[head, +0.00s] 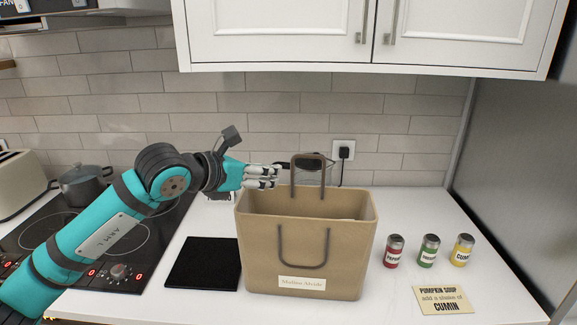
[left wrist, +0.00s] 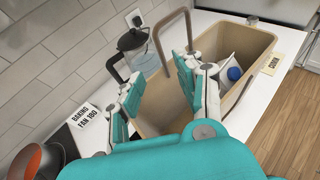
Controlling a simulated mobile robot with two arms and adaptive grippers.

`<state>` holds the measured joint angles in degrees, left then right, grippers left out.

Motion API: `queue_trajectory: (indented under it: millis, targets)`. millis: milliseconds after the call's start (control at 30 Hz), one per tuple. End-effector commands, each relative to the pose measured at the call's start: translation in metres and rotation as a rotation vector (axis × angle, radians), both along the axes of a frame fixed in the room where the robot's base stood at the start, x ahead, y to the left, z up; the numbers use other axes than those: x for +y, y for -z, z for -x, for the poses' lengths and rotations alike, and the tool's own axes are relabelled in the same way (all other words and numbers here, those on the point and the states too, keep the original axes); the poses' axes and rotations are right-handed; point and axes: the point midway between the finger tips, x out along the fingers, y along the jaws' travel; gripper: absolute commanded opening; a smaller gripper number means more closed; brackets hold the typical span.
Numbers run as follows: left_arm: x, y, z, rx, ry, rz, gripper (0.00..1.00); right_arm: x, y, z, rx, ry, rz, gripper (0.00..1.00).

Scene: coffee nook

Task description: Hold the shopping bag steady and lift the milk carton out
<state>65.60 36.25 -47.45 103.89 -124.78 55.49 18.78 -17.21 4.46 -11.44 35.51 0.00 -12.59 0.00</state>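The tan shopping bag (head: 340,270) stands upright on the white counter, its top open. Its back handle stands up and its front handle hangs down. It also shows in the left wrist view (left wrist: 262,50). In that view the milk carton (left wrist: 226,66), white with a blue cap, sits inside the bag, partly hidden by a finger; in the head view the bag wall hides it. My left gripper (head: 262,177) is above the bag's back left rim, left of the back handle. Its fingers (left wrist: 158,95) are apart with nothing between them. My right gripper is out of view.
Red, green and yellow spice tins (head: 429,251) and a cumin note card (head: 443,299) are right of the bag. A black mat (head: 203,264) and the hob (head: 125,245) are left. A kettle (left wrist: 140,45) stands close behind the bag. A cabinet (head: 370,35) hangs above.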

Motion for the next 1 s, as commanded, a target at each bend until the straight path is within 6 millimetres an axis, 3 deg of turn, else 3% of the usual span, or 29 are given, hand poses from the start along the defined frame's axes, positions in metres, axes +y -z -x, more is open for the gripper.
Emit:
queue_trajectory:
  millis: [500, 1000]
  targets:
    - [-0.054, 0.034, -0.067, 0.002, 0.001, 0.001, 0.36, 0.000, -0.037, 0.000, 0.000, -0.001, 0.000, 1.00]
    - [-0.062, 0.041, -0.078, -0.001, 0.001, 0.001, 0.35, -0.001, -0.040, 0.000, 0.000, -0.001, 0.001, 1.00]
